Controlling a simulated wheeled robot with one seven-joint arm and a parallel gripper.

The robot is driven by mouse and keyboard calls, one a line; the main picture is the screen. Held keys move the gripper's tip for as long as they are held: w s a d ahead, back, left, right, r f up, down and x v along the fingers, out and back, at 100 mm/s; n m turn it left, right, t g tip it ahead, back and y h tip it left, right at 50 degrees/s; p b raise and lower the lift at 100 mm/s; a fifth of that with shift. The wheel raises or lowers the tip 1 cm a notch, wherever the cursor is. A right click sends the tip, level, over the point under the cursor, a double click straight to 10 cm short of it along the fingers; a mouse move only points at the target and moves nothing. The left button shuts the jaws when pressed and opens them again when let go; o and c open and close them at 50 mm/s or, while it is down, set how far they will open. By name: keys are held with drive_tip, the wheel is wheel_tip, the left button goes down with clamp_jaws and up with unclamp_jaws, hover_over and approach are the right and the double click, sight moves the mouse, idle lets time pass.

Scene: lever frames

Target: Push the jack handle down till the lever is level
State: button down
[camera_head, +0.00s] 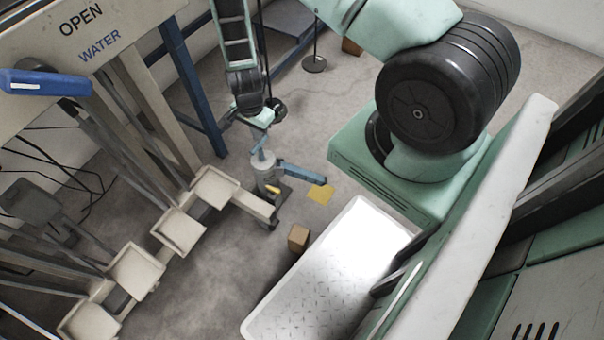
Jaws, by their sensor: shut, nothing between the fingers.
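The jack (265,168) has a grey cylindrical body and stands on the floor near the middle of the head view. A blue bar (302,173) reaches out from it to the right. A second, short blue piece (262,152) rises at the top of the body; I cannot tell which of these is the handle, or how far the lever is from level. A small yellow part (273,189) shows low on the body. My gripper (262,120) is just above the jack, shut and empty. Its fingertips are small, and contact with the jack cannot be made out.
A beige frame with shallow trays (183,231) stands to the left, a blue post (192,90) behind it. A small brown box (298,237) and a yellow patch (320,194) lie on the floor near the jack. A black round-based stand (315,64) is farther back.

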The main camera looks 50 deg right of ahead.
sight(259, 144)
drive_tip(key=shift+f, duration=0.1)
drive_tip(key=shift+f+b, duration=1.8)
drive_tip(key=shift+f, duration=0.9)
drive_tip(key=shift+r, duration=0.15)
wheel_tip(259, 144, up, 9)
drive_tip(key=p, duration=0.8)
drive_tip(key=shift+r, duration=0.15)
drive_tip(key=shift+s, duration=0.1)
